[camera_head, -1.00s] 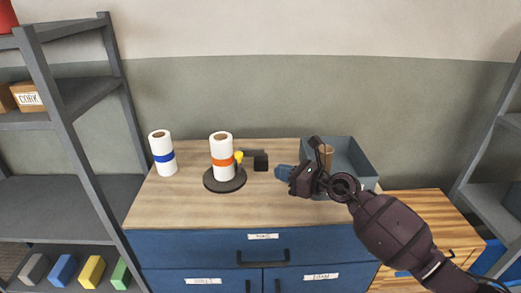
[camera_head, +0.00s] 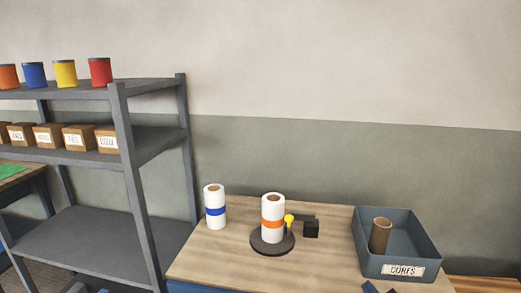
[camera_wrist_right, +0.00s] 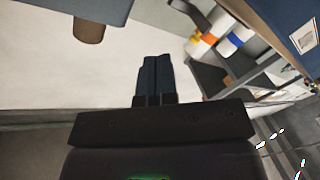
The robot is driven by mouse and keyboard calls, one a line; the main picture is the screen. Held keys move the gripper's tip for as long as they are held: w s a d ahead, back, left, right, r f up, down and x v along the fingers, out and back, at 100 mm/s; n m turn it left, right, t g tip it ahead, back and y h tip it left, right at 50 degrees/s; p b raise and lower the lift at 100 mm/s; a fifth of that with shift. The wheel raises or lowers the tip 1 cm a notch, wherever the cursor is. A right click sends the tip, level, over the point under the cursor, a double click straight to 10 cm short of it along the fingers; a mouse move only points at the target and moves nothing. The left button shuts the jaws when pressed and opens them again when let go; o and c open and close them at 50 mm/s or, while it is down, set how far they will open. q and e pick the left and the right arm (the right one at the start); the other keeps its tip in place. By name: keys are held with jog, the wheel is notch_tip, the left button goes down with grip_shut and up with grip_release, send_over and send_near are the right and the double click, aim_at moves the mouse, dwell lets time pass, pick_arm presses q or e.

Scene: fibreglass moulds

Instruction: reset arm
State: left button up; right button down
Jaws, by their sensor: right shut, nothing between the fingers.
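My right gripper shows in the right wrist view (camera_wrist_right: 153,62), with its two dark blue fingers shut together and nothing between them. In the head view only small dark blue tips of it (camera_head: 369,287) show at the bottom edge, in front of the grey-blue bin. The rest of the right arm is out of the head view. My left gripper is not in view.
The bin (camera_head: 402,268) labelled for cores holds an upright brown tube (camera_head: 380,236). A white roll with an orange band (camera_head: 273,219) stands on a dark round base (camera_head: 272,246). A blue-banded roll (camera_head: 215,207) stands left. Grey shelving (camera_head: 135,180) bounds the left side.

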jog(key=s+d+f+m+g+h, duration=0.1)
jog(key=s+f+m+g, duration=0.2)
jog(key=s+f, duration=0.5)
jog(key=s+d+f+m+g+h, duration=0.1)
jog(key=s+f+m+g, duration=0.1)
jog(key=s+f+m, duration=0.3)
jog(key=s+f, duration=0.4)
jog(key=s, duration=0.5)
jog(key=shift+s+g, duration=0.2)
jog(key=shift+g, duration=0.2)
